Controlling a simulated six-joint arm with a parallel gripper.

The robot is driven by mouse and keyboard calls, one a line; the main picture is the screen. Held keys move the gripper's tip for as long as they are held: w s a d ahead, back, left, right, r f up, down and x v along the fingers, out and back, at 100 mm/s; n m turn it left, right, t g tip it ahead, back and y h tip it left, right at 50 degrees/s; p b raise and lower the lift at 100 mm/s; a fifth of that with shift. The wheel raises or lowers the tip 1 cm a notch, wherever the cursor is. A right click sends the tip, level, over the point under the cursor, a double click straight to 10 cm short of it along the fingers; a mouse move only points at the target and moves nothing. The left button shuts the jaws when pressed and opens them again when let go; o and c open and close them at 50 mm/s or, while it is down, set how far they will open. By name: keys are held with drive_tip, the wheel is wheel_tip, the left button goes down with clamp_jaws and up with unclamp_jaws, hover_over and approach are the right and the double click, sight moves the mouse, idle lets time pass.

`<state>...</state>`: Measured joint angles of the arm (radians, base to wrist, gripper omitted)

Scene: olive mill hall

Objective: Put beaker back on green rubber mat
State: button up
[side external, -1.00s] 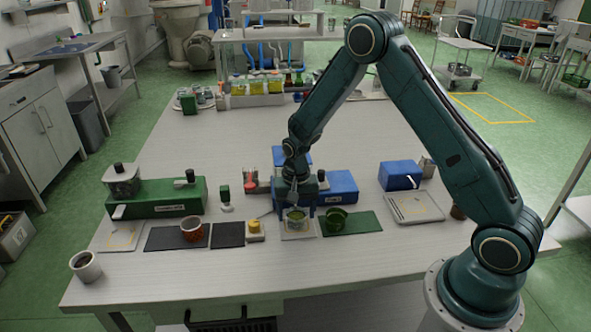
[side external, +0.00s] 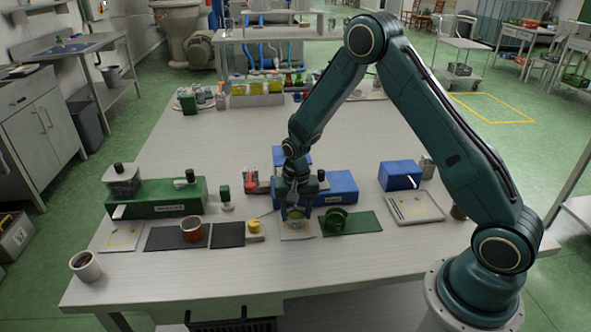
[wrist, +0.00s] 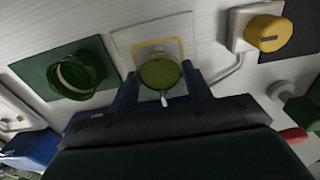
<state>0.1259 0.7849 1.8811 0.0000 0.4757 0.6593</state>
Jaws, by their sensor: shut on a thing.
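The beaker (side external: 295,213), a small clear vessel with yellow-green contents, is between the fingers of my gripper (side external: 296,206). The wrist view shows it from above (wrist: 160,73), with a blue finger on either side, so my gripper (wrist: 161,88) is shut on it. It is over a pale square pad (side external: 297,235) with a yellow outline; whether its base touches the pad is hard to tell. The green rubber mat (side external: 367,222) lies just to the right of the pad. A green round open vessel (side external: 336,219) stands on the mat's left part.
A yellow-topped device (side external: 255,227) and dark mats (side external: 228,236) lie left of the pad. A red-brown cup (side external: 192,231) stands on one mat. A blue device (side external: 335,187) sits behind, and a grey tray (side external: 416,209) lies right of the green mat. The mat's right part is bare.

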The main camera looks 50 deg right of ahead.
drive_tip(key=shift+s+a, duration=0.1)
idle(0.3)
drive_tip(key=shift+s+a, duration=1.1)
drive_tip(key=shift+r, duration=0.15)
wheel_tip(320, 180, up, 6)
drive_tip(key=shift+r, duration=0.15)
idle(0.6)
